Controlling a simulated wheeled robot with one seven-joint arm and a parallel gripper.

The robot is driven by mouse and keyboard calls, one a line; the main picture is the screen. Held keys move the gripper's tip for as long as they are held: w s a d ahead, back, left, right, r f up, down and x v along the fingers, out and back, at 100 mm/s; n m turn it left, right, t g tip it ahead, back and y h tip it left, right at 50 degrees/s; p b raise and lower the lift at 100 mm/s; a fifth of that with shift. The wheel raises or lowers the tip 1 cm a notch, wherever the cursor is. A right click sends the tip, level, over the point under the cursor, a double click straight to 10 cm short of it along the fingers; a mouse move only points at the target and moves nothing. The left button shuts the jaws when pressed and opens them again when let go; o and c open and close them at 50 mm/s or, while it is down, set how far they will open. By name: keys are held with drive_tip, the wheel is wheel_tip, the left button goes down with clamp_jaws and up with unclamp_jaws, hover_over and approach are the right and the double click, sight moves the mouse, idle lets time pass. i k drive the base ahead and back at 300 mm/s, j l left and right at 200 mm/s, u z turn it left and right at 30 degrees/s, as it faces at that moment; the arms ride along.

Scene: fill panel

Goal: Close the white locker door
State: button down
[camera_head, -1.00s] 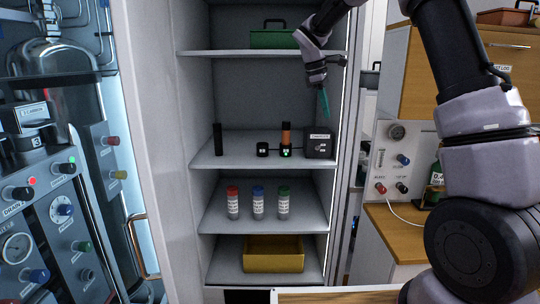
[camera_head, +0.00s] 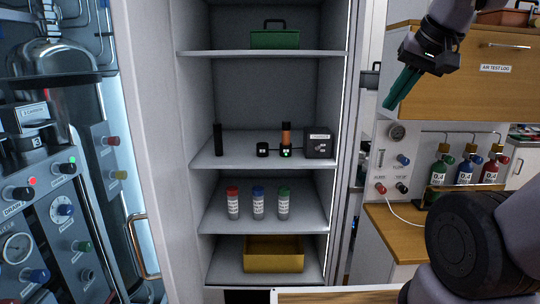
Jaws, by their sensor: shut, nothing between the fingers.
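The white locker (camera_head: 187,200) stands open in the middle of the view, its shelves in plain sight. A narrow upright panel (camera_head: 345,205) runs along the locker's right edge; I cannot tell whether it is the door seen edge-on or the side wall. My gripper (camera_head: 391,104) has teal fingers and is shut with nothing in it. It appears to the right of the locker opening, in front of the wooden cabinet, apart from the locker in the picture.
The shelves hold a green toolbox (camera_head: 275,39), several small devices, three capped bottles (camera_head: 258,203) and a yellow bin (camera_head: 273,255). Right are a wooden cabinet (camera_head: 450,95) and several gas bottles (camera_head: 464,170). Left is a control panel (camera_head: 40,215). A wooden surface (camera_head: 340,296) edges the bottom.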

sight(141, 29)
drive_tip(key=k+j+u, duration=0.15)
drive_tip(key=k+j, duration=0.2)
drive_tip(key=k+j+u, duration=0.2)
drive_tip(key=k+j, duration=0.15)
drive_tip(key=j, duration=0.15)
drive_tip(key=k+j+u, duration=0.15)
drive_tip(key=k+j, duration=0.15)
drive_tip(key=j, duration=0.2)
drive_tip(key=i, duration=0.1)
